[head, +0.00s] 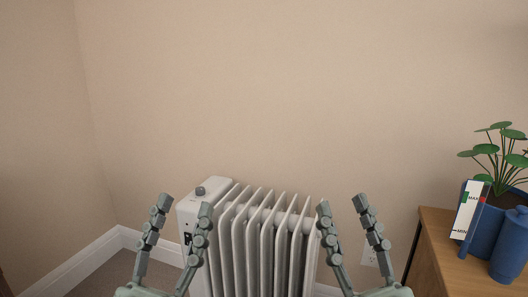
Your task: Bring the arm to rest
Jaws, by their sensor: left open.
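My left gripper (184,206) points upward at the lower left of the head view. Its two fingers are apart, with nothing between them. My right gripper (343,206) points upward at the lower middle right. Its fingers are also apart and empty. Both grippers show in front of the room's back wall. The arms below the grippers are cut off by the bottom edge of the view.
A white oil radiator (265,235) stands between and behind the grippers. A wooden cabinet (440,245) is at the right, bearing a potted green plant (500,150), a blue bottle-like object (510,243) and a white gauge card (466,210). The wall (270,90) above is bare.

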